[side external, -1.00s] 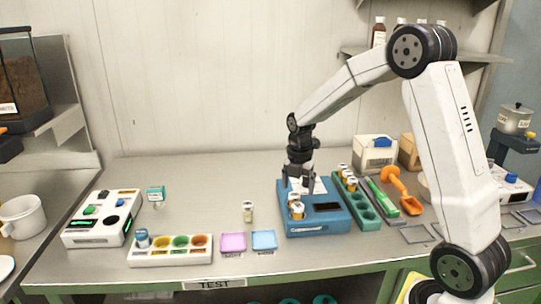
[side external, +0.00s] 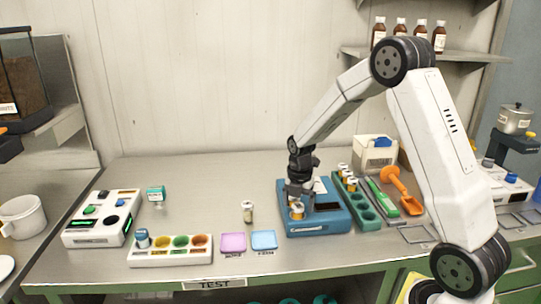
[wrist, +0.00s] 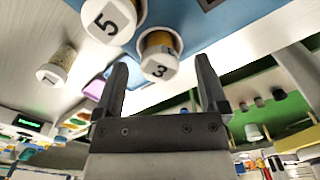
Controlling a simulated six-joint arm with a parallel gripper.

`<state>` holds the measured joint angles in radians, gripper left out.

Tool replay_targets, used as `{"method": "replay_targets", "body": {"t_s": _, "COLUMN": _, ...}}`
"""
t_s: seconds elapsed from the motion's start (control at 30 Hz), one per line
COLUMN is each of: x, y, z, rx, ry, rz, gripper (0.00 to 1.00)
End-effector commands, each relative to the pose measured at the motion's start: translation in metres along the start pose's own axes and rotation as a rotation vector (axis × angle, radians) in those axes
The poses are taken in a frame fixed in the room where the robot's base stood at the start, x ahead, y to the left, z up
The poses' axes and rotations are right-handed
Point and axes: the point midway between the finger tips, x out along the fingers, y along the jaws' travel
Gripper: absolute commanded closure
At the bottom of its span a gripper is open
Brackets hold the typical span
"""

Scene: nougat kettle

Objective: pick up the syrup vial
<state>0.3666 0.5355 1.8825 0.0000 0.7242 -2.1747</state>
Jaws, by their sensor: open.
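Several small vials with white caps are in view; I cannot tell from a label which holds syrup. A vial marked 3 (wrist: 160,58) stands at the blue device, just ahead of and between my fingertips in the wrist view. A vial marked 5 (wrist: 108,20) is beside it, up and left. A vial marked 1 (wrist: 56,67) stands alone on the table, also seen in the side view (side external: 248,211). My gripper (wrist: 163,75) is open, its fingers apart and empty. In the side view it is low over the blue device (side external: 330,222), partly hiding the vials there.
A green rack (side external: 367,218) with several vials stands right of the blue device. Pink (side external: 233,242) and blue (side external: 264,240) trays and a white block with coloured wells (side external: 170,258) lie to the left. The table behind the lone vial is clear.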

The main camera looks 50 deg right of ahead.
Motion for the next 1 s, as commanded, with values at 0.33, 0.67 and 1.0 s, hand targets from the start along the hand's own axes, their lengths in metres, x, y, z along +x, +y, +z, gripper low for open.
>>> {"method": "replay_targets", "body": {"t_s": 0.33, "x": 0.02, "y": 0.0, "z": 0.0, "rx": 0.0, "ry": 0.0, "rz": 0.001, "gripper": 0.07}}
{"method": "replay_targets", "body": {"t_s": 0.67, "x": 0.02, "y": 0.0, "z": 0.0, "rx": 0.0, "ry": 0.0, "rz": 0.001, "gripper": 0.07}}
{"method": "replay_targets", "body": {"t_s": 1.0, "x": 0.02, "y": 0.0, "z": 0.0, "rx": 0.0, "ry": -0.001, "rz": 0.001, "gripper": 0.9}}
